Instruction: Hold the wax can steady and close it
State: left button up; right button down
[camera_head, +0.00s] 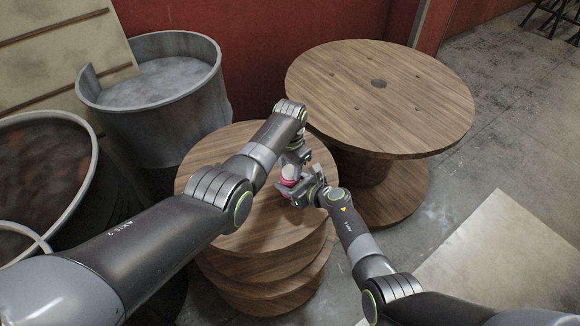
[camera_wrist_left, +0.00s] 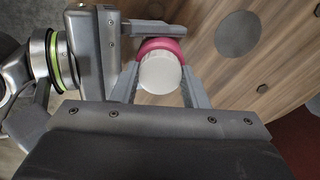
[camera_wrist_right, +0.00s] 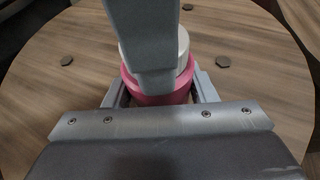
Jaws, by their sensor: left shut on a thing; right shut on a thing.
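The wax can has a pink body (camera_head: 286,183) and stands upright on the round wooden table. Its white lid (camera_head: 290,171) is at the top. My right gripper (camera_head: 297,192) is shut on the pink body, which also shows between its fingers in the right wrist view (camera_wrist_right: 160,98). My left gripper (camera_head: 295,160) comes from above and is shut on the white lid, seen from above in the left wrist view (camera_wrist_left: 160,73). In the right wrist view a grey left finger hides the middle of the lid and can. I cannot tell whether the lid is fully seated.
The wooden table (camera_head: 230,155) has a bare top around the can. A larger wooden spool table (camera_head: 385,115) stands close behind to the right. Metal drums (camera_head: 165,120) stand to the left by the red wall. A pale board (camera_head: 500,250) lies on the floor at right.

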pick_arm(q)
jog(key=m, duration=0.7)
jog(key=o, duration=1.1)
jog(key=shift+r, duration=2.3)
jog(key=shift+c, duration=0.5)
